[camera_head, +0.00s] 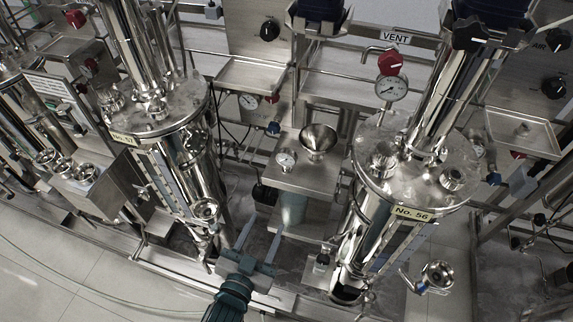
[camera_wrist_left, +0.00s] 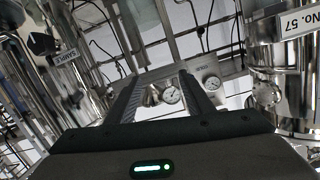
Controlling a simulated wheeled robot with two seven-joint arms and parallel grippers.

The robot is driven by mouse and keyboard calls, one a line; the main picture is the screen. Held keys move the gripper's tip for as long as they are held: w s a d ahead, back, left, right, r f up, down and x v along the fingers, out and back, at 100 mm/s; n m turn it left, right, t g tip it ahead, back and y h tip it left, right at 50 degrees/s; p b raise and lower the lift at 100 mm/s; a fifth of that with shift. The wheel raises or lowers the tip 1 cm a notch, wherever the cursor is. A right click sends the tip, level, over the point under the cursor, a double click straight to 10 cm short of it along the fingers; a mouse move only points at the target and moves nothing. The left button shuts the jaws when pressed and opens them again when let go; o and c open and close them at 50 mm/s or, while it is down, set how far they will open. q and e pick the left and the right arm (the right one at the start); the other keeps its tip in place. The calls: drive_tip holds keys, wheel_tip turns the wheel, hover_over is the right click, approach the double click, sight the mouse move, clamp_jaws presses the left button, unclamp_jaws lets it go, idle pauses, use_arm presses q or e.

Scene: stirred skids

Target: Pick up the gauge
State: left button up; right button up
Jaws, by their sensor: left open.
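The gauge (camera_head: 286,160) is a small round white-faced dial on the steel stand between the two large vessels, just left of a steel funnel. My left gripper (camera_head: 267,222) is open and empty, below and in front of the stand in the head view. Its two fingers (camera_wrist_left: 166,100) point toward the stand, apart from the gauge. My right gripper is not in view.
The funnel (camera_head: 318,140) stands close beside the gauge. Polished vessels rise at left (camera_head: 180,165) and right (camera_head: 410,185). Other dials are a panel gauge (camera_head: 249,101) and an upper gauge (camera_head: 390,87) under the VENT sign.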

sight(286, 160)
use_arm(q)
wheel_tip(286, 160, up, 8)
drive_tip(key=t, duration=0.1)
drive_tip(key=shift+s+t+h+b, duration=0.15)
drive_tip(key=shift+t+h+b, duration=0.15)
drive_tip(key=shift+t+b, duration=0.1)
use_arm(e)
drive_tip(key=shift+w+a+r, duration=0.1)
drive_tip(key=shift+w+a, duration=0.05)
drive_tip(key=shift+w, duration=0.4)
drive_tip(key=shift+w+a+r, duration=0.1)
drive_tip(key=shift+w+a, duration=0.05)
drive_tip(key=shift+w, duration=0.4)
use_arm(q)
drive_tip(key=p+x, duration=0.2)
drive_tip(key=x, duration=1)
drive_tip(key=shift+d+f, duration=0.1)
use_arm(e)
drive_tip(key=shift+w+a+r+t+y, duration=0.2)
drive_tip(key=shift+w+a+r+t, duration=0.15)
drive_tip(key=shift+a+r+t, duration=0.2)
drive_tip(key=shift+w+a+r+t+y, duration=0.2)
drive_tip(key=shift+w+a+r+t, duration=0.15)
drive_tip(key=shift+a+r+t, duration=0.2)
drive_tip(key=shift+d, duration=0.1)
